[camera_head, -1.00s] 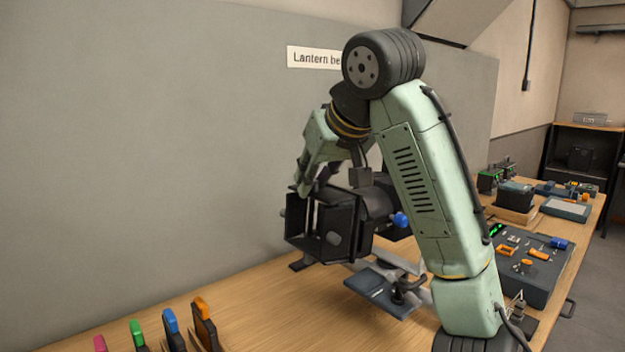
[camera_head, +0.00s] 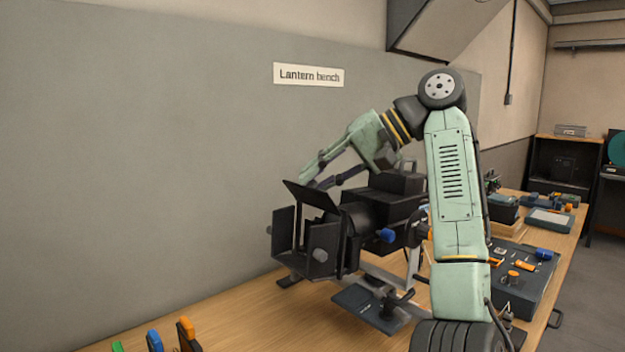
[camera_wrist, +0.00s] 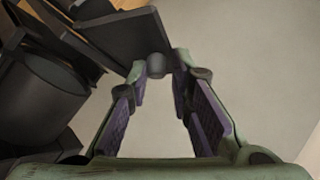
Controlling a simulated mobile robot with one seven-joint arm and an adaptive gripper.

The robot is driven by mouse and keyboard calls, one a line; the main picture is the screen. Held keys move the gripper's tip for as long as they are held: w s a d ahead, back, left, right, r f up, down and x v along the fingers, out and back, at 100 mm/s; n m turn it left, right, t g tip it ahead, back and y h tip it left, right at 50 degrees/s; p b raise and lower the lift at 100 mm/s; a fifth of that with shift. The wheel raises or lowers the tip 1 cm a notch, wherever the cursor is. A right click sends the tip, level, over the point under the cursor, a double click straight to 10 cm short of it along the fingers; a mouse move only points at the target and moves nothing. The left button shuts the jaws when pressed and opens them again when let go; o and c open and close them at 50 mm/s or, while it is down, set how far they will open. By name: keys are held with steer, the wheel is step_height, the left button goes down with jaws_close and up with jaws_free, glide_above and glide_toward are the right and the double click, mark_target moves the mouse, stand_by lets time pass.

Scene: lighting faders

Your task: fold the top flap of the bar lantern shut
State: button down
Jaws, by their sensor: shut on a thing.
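The bar lantern (camera_head: 390,208) is a black lamp on the bench with barn-door flaps at its left-facing front. Its top flap (camera_head: 312,197) stands tilted up and outward, a dark plate above the side flaps (camera_head: 284,233). My gripper (camera_head: 308,180) comes down from behind and above, its fingertips at the top flap. In the wrist view my gripper (camera_wrist: 162,62) has its fingertips shut on a small grey knob (camera_wrist: 156,66) at the edge of the top flap (camera_wrist: 122,44). The fingertips' contact is partly hidden in the head view.
Several coloured-handled tools (camera_head: 187,330) stand at the front left. A grey wall panel (camera_head: 160,150) stands behind the bench.

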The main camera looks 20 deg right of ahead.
steer(key=shift+w+d+f+m+y, duration=0.2)
steer(key=shift+d+f+m+y, duration=0.15)
steer(key=shift+d+m+y, duration=0.55)
steer(key=shift+w+d+f+m+y, duration=0.2)
steer(key=shift+d+f+m+y, duration=0.3)
steer(key=shift+y, duration=0.75)
steer(key=shift+w+d+f+m+y, duration=0.25)
steer(key=shift+d+m+y, duration=0.2)
steer(key=shift+m+y, duration=0.5)
steer(key=c, duration=1.6)
jaws_free()
steer(key=shift+c, duration=0.2)
steer(key=shift+o, duration=0.3)
steer(key=shift+r+n, duration=0.25)
